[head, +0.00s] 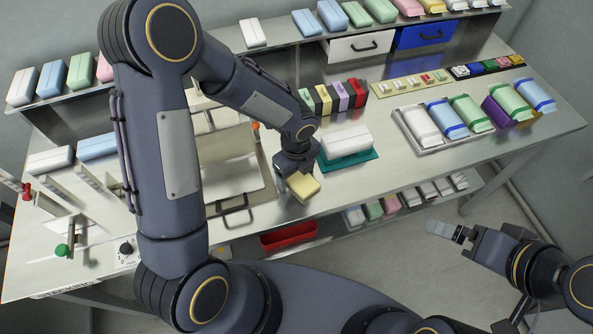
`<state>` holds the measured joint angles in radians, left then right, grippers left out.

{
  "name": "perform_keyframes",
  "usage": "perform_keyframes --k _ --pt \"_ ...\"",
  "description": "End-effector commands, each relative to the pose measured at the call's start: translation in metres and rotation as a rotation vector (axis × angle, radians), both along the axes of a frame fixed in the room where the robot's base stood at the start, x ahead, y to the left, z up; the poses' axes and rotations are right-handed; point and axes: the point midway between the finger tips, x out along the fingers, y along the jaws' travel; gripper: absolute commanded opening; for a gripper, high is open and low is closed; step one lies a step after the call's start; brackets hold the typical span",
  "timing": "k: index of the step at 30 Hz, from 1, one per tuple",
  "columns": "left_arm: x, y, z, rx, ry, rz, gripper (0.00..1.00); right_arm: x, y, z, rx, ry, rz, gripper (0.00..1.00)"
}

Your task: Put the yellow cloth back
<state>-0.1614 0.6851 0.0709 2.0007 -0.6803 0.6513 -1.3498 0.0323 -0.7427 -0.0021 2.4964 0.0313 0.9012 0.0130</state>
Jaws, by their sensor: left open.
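The yellow cloth (305,188) is a small pale yellow folded pad near the front edge of the steel table, just right of a metal handle. My left gripper (297,176) points down right at the cloth, with its jaws open. The gripper hides the far part of the cloth, and I cannot tell whether the fingers touch it.
A white pack on a teal tray (352,158) stands just right of the left gripper. A metal tray of wrapped packs (430,147) lies further right. Colored bins (340,97) stand behind. A red bin (288,237) is below the table edge. Bare tabletop shows right of the cloth.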

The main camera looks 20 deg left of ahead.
Motion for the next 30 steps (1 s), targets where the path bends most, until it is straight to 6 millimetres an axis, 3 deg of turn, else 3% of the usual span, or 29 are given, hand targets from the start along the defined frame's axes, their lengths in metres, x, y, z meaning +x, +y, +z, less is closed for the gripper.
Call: perform_keyframes --k 8,21,30 --pt "0.001 0.000 0.010 -0.001 -0.003 0.001 0.77 0.000 0.000 0.004 0.000 0.000 0.000 1.00" --pt "0.001 0.000 0.097 -0.002 -0.006 0.001 0.77 0.000 0.000 0.006 0.000 0.000 0.000 1.00" --pt "0.000 -0.001 0.123 -0.001 -0.001 0.000 0.77 0.000 0.000 0.007 0.000 0.000 0.000 1.00"
